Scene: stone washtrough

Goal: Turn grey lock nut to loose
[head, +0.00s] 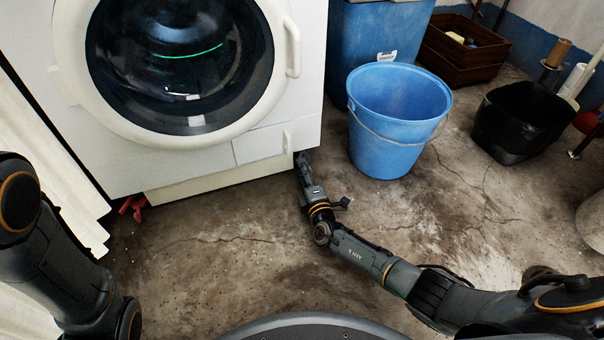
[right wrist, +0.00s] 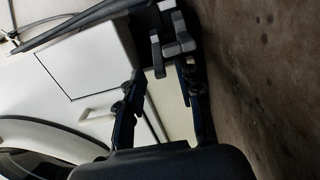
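A grey pronged part (right wrist: 176,42), which looks like the lock nut, shows in the right wrist view under the washing machine's lower corner. My right gripper (right wrist: 158,75) has its two dark fingers apart, with a gap between them, and the grey part lies just beyond the fingertips. I see no contact between them. In the head view my right gripper (head: 303,162) is low at the front right bottom corner of the white washing machine (head: 268,142). The grey part cannot be made out there. My left arm shows at the left edge, but its gripper is out of view.
A red part (head: 133,207) sits under the machine's left front corner. A blue bucket (head: 380,145) stands right of the machine, with a black tub (head: 520,125) and a wooden crate (head: 465,62) farther right. The concrete floor (head: 220,250) in front is clear.

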